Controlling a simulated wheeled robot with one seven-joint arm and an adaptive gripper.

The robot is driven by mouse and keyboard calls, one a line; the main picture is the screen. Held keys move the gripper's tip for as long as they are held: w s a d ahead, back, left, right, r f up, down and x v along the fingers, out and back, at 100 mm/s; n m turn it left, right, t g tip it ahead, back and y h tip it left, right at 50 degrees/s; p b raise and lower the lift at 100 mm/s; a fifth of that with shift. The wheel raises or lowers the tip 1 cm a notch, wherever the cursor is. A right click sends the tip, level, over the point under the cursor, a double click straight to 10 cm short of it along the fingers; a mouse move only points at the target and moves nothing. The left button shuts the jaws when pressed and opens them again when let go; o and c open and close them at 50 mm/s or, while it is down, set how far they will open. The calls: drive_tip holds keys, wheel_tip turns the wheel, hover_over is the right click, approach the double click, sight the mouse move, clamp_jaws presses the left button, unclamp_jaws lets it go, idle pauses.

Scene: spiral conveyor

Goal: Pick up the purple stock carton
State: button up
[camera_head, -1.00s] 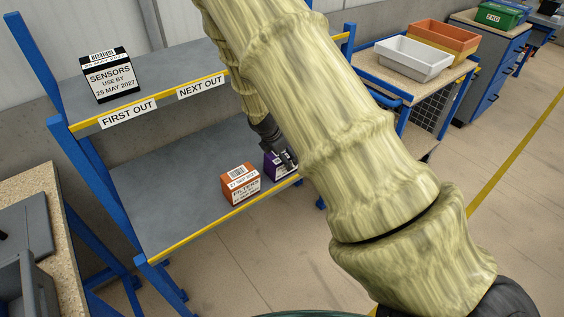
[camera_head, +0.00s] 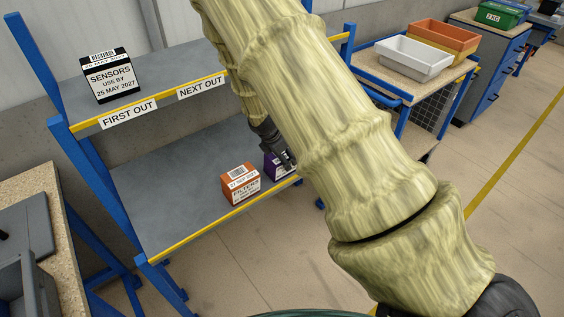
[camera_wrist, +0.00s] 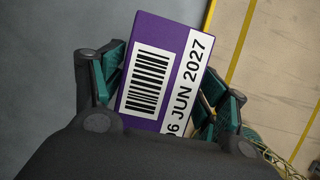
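The purple stock carton (camera_head: 270,166) stands on the lower shelf at its right end, partly hidden by my gripper and arm. In the wrist view the carton (camera_wrist: 170,65) shows its purple top, with a barcode label and a white strip reading "6 JUN 2027", first digit cut off. My gripper (camera_wrist: 163,85) has one green-padded finger on each side of the carton, close against its edges. I cannot tell whether the pads touch or press on it. In the head view my gripper (camera_head: 286,158) reaches down at the carton from above.
An orange FILTERS carton (camera_head: 240,185) stands just left of the purple one, close to the shelf's yellow front edge. A black and white SENSORS carton (camera_head: 110,77) is on the upper shelf. The lower shelf (camera_head: 175,190) is bare to the left. A blue post rises at the right.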

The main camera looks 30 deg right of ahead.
drive_tip(key=c, duration=0.6)
drive_tip(key=shift+c, duration=0.4)
drive_tip(key=shift+r, duration=0.15)
